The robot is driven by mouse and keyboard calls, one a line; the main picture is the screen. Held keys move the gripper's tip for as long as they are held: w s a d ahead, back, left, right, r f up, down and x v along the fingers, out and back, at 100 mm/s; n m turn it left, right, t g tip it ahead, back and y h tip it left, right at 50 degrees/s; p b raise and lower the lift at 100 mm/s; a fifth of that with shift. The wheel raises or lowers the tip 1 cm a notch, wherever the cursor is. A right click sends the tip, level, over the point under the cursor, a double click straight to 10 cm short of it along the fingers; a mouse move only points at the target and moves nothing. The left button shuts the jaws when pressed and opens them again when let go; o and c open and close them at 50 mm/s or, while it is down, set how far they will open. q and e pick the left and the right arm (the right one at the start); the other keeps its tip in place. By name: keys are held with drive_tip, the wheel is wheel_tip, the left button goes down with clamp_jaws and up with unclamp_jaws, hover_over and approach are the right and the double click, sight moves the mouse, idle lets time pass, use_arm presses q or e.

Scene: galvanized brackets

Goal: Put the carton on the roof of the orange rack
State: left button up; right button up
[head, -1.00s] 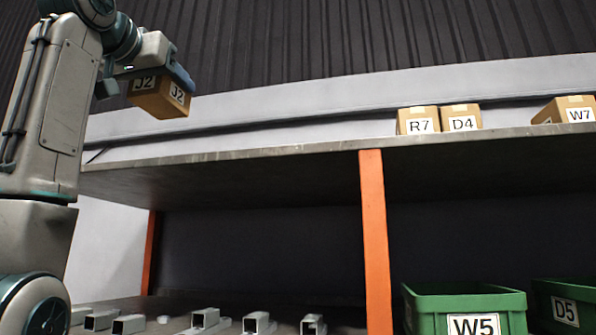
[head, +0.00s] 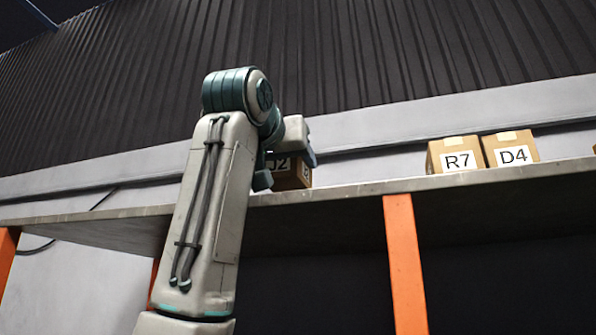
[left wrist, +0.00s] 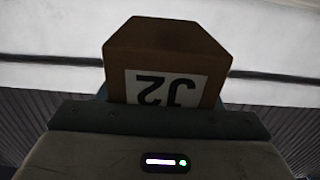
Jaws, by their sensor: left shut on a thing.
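The brown carton labelled J2 (head: 291,181) is in my left gripper (head: 288,164), which is shut on it. In the head view the carton shows just above the front edge of the rack's grey roof (head: 355,188); I cannot tell whether it touches the roof. The arm and gripper hide part of it. In the left wrist view the carton (left wrist: 168,48) fills the upper middle, its J2 label upside down. The rack has orange posts (head: 404,262). My right gripper is not in view.
Two cartons, R7 (head: 455,156) and D4 (head: 510,150), stand side by side on the roof to the right. A sliver of another box shows at the right edge. The roof between J2 and R7 looks clear, as does the stretch left of my arm.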

sight(295, 188)
use_arm(q)
drive_tip(key=shift+s+d, duration=0.25)
drive_tip(key=shift+d, duration=0.3)
drive_tip(key=shift+s+f, duration=0.1)
drive_tip(key=shift+f, duration=0.2)
wheel_tip(295, 188, down, 2)
drive_tip(key=shift+p, duration=0.3)
drive_tip(key=shift+w+f, duration=0.25)
drive_tip(key=shift+f, duration=0.25)
drive_tip(key=shift+s+r, duration=0.1)
drive_tip(key=shift+s, duration=0.05)
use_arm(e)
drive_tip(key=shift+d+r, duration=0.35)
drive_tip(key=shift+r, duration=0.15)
use_arm(q)
drive_tip(key=shift+s, duration=0.1)
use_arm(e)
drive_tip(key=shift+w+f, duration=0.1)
use_arm(q)
drive_tip(key=o, duration=0.7)
drive_tip(key=shift+f, duration=0.2)
drive_tip(key=o, duration=0.4)
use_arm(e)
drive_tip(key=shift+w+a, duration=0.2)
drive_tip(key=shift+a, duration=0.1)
use_arm(q)
drive_tip(key=shift+r, duration=0.15)
